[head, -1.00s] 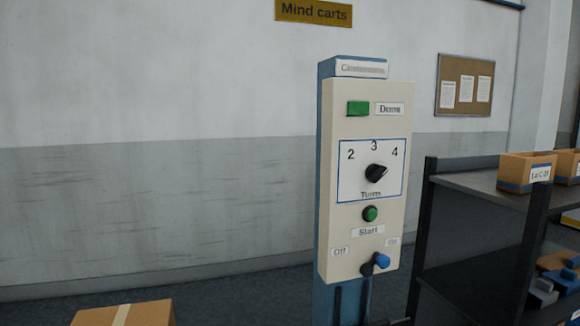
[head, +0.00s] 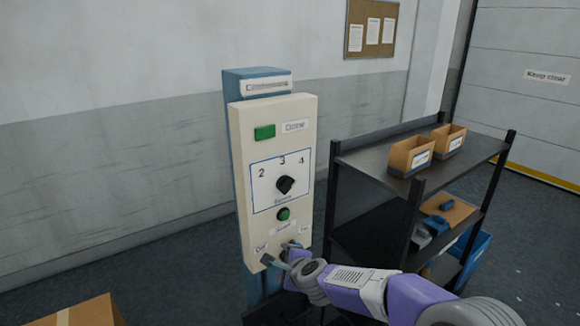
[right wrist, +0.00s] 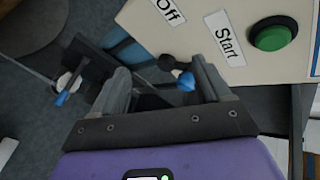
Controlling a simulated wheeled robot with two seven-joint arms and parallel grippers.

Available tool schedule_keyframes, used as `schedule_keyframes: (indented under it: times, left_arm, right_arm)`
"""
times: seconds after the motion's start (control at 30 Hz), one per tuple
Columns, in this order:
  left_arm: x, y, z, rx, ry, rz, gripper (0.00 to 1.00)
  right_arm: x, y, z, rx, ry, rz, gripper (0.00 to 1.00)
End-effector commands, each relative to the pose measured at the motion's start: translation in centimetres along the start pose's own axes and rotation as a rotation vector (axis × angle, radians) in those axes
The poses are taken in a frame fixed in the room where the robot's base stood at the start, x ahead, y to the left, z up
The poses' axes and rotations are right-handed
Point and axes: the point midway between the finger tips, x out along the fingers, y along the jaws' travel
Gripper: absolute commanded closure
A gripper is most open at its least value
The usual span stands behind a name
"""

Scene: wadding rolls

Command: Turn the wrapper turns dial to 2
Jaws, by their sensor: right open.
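The turns dial (head: 286,185) is a black pointer knob on a white panel marked 2, 3 and 4, on the cream face of the control box (head: 303,115). Its pointer leans to the upper right, towards 4. My right gripper (head: 279,254) is open at the lower part of the box, below the dial. In the right wrist view its fingers (right wrist: 163,88) are apart, with the blue-tipped lever (right wrist: 186,82) showing between and beyond them. I cannot tell whether they touch it. The dial is outside the right wrist view. My left gripper is not in view.
A green round start button (head: 283,214) sits just below the dial, and a green rectangle (head: 264,132) above it. A dark shelf rack (head: 365,158) with cardboard bins (head: 410,155) stands close on the right. A cardboard box (head: 90,312) is at the lower left.

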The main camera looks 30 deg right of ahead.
Motion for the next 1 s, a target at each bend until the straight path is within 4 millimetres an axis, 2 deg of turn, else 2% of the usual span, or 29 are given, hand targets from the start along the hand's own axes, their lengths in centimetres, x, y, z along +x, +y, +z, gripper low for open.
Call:
schedule_keyframes:
  times: [0.03,0.1,0.2,0.3,0.37,0.47,0.8,1.0]
  left_arm:
    - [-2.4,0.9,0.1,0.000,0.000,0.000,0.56]
    - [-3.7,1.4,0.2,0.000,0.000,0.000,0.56]
    - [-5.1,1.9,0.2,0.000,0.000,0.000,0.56]
    - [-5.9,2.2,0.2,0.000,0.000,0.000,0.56]
    - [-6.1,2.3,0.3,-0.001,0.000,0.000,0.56]
    - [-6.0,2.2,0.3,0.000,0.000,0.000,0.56]
    - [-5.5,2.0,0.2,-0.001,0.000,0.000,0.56]
    - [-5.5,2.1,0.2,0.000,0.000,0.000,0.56]
  right_arm:
    - [-3.2,-5.0,1.1,0.083,-0.007,-0.065,0.23]
    - [-6.2,-9.2,2.1,0.194,-0.026,-0.133,0.23]
    - [-9.7,-13.5,3.2,0.315,-0.058,-0.203,0.23]
    - [-11.9,-16.0,3.9,0.393,-0.081,-0.246,0.23]
    - [-12.6,-16.8,4.1,0.418,-0.091,-0.260,0.23]
    - [-12.6,-17.3,4.2,0.439,-0.098,-0.269,0.23]
    - [-8.0,-18.5,4.3,0.437,-0.098,-0.267,0.23]
    - [-6.2,-19.1,4.5,0.435,-0.098,-0.268,0.23]
